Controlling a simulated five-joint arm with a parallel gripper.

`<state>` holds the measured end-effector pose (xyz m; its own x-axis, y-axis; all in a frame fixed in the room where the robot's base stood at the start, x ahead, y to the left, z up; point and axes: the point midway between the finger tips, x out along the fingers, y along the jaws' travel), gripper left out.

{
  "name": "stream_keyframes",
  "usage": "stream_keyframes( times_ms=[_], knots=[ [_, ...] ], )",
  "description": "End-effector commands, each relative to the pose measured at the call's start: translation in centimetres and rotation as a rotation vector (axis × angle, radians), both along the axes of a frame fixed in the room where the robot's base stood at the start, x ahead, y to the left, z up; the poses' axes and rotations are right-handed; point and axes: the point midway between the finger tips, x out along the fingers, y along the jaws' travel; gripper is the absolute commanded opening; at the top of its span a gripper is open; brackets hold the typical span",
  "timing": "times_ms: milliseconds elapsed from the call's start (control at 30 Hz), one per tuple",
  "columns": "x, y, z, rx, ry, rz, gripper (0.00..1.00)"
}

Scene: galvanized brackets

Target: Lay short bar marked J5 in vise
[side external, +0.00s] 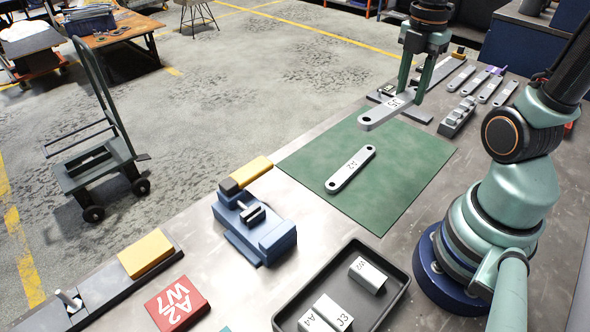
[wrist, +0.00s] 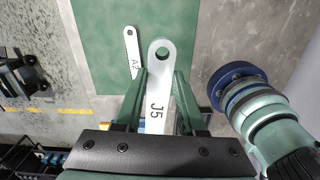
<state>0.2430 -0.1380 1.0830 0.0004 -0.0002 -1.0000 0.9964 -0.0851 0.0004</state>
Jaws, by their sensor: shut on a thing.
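My gripper (side external: 412,84) is shut on the light grey short bar marked J5 (side external: 377,117) and holds it above the far part of the green mat. In the wrist view the bar (wrist: 158,60) lies between both fingers of my gripper (wrist: 160,92), its holed end pointing away and its J5 mark showing. The blue vise (side external: 277,240) stands on the bench, left of the mat and well away from my gripper. I cannot tell how wide its jaws stand apart.
A bar marked A2 (side external: 351,169) lies on the green mat (side external: 405,195). A black tray (side external: 398,293) with marked blocks and a red block (side external: 176,304) are near the front. Several bars (side external: 490,88) lie at the far right. An orange block (side external: 146,253) sits at the left.

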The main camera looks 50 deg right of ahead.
Motion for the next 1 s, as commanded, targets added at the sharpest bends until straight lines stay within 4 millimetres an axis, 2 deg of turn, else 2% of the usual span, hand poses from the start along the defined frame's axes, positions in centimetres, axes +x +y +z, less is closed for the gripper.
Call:
stream_keyframes(
  times_ms=[167, 367, 500, 667, 800, 1000],
  knots=[
    [2.2, 2.6, -0.7, 0.001, 0.003, 0.021, 0.0],
    [5.5, 8.1, -2.6, 0.001, 0.005, 0.043, 0.0],
    [7.1, 12.6, -4.0, 0.0, 0.004, 0.055, 0.0],
    [8.0, 18.2, -5.7, 0.0, 0.004, 0.071, 0.0],
    [7.8, 22.7, -7.1, -0.001, 0.004, 0.08, 0.0],
    [7.1, 27.0, -8.5, 0.0, 0.001, 0.087, 0.0]
  ],
)
